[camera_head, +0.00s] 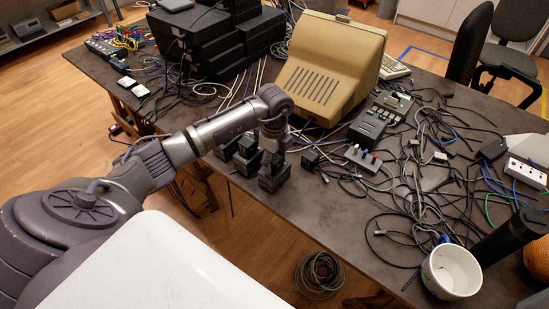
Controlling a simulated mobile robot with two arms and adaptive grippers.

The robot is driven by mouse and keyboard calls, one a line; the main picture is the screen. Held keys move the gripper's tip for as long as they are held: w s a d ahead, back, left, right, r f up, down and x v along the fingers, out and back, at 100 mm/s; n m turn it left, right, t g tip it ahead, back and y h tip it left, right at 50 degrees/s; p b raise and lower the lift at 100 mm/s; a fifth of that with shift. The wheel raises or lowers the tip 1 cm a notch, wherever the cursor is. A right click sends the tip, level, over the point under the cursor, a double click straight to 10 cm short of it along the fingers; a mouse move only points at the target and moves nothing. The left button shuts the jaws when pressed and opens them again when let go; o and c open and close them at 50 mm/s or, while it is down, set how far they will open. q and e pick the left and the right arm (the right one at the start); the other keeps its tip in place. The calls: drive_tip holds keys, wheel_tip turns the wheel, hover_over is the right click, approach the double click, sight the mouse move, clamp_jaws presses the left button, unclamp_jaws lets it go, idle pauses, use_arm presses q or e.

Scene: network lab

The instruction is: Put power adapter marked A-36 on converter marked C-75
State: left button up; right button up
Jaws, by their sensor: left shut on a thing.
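My left gripper (273,158), pointing down at the table's near edge, is shut on a black power adapter (273,178). I cannot tell whether this adapter touches the table. Other black blocks like it stand just left of the gripper, one close by (246,160) and one further left (228,148). A smaller black block (310,159) sits to the right. No markings such as A-36 or C-75 can be read, so I cannot tell which block is the converter. My right gripper is not in view.
A beige monitor (335,65) stands behind the blocks, with a grey switch box (380,115) beside it. Tangled black cables (420,190) cover the table's right side. A white mug (452,272) stands at the near right. The table's front strip (335,210) is fairly clear.

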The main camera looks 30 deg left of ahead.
sight(275, 156)
use_arm(q)
drive_tip(key=shift+f, duration=0.1)
drive_tip(key=o, duration=1.3)
drive_tip(key=shift+r, duration=0.55)
wheel_tip(275, 156, up, 11)
drive_tip(key=shift+r+b, duration=0.1)
drive_tip(key=shift+b, duration=0.9)
